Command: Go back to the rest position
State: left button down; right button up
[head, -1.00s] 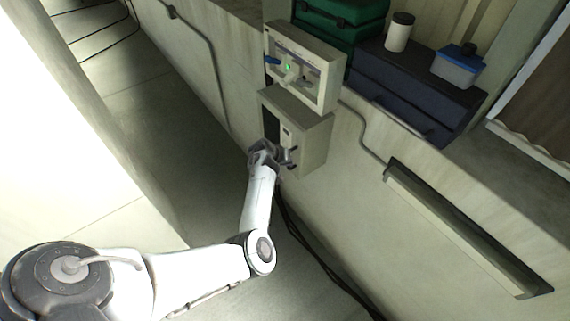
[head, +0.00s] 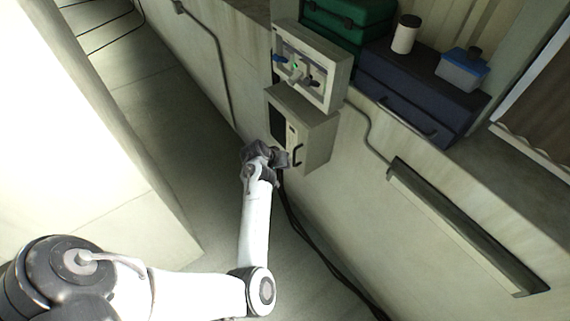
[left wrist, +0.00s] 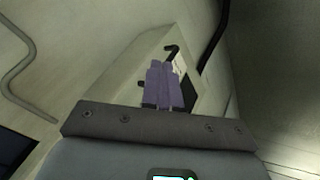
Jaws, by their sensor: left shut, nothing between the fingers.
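My left gripper (head: 284,160) is at the end of the white arm, in front of the lower left part of the grey wall box (head: 318,143). It looks slightly apart from the box's black handle (head: 298,155). In the left wrist view its two purplish fingers (left wrist: 163,84) lie together, with nothing held between them. The box (left wrist: 125,75) stands behind them, and the dark handle (left wrist: 172,48) shows just above the fingertips. My right gripper is in neither view.
Above the box is a panel (head: 335,70) with a green light and a blue knob. A ledge holds a dark blue case (head: 415,92), a green case (head: 345,22), a white canister (head: 404,36) and a blue tub (head: 461,72). Open floor (head: 150,130) lies left.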

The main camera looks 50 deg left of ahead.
pick_arm(q)
jog(key=s+d+r+m+g+y+p, duration=0.1)
jog(key=s+d+r+m+y+p, duration=0.25)
jog(key=s+r, duration=0.5)
jog(key=s+d+r+m+g+h+p, duration=0.2)
jog(key=s+d+m+h+p, duration=0.2)
jog(key=s+d, duration=1.3)
jog(key=d+m, duration=0.3)
jog(key=shift+s+r+m+g, duration=0.2)
jog(key=shift+s+m+g, duration=0.1)
jog(key=shift+s+m, duration=0.05)
